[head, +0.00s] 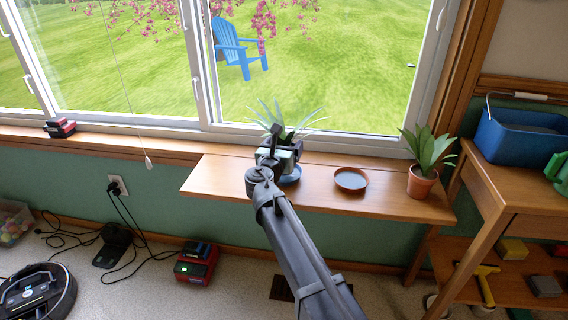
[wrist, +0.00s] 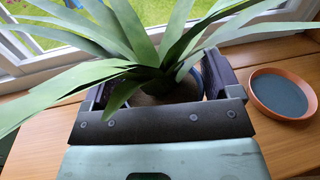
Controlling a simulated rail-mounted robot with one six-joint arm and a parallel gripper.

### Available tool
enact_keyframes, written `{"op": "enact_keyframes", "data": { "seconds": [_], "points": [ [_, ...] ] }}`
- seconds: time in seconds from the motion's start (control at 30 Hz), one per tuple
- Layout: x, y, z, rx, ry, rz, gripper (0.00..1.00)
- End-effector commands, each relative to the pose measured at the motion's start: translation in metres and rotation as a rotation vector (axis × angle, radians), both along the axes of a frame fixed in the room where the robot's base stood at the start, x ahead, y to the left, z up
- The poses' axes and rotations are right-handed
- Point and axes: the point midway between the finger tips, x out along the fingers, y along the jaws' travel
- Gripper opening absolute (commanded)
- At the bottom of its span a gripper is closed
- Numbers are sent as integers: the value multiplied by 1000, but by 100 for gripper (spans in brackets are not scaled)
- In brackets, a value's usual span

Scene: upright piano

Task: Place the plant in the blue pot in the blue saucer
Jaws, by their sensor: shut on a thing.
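The plant (head: 284,122) has long narrow pale-green leaves and stands upright over the window shelf. My gripper (head: 278,152) is shut on its pot, with one finger on each side in the wrist view (wrist: 160,92). Only a little of the blue pot (wrist: 204,84) shows between the fingers; the rest is hidden by leaves and gripper. A blue rim, seemingly the blue saucer (head: 291,176), shows just right of and below my gripper, mostly hidden. I cannot tell whether the pot touches it.
A terracotta saucer (head: 351,180) with a dark inside lies empty to the right, also in the wrist view (wrist: 282,95). A plant in a terracotta pot (head: 422,182) stands at the shelf's right end. The shelf's left part (head: 215,178) is clear. The window is close behind.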

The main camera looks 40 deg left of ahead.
Motion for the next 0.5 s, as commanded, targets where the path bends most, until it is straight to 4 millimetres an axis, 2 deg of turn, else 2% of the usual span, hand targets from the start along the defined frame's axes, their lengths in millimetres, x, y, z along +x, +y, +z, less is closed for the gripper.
{"op": "enact_keyframes", "data": {
  "seconds": [0.03,0.1,0.3,0.47,0.5],
  "points": [
    [0,0,-23,0,0,0,50],
    [0,0,-29,0,0,0,50],
    [0,0,-23,0,0,0,50],
    [0,0,-29,0,0,0,50],
    [0,0,-27,0,0,0,89]
  ]
}}
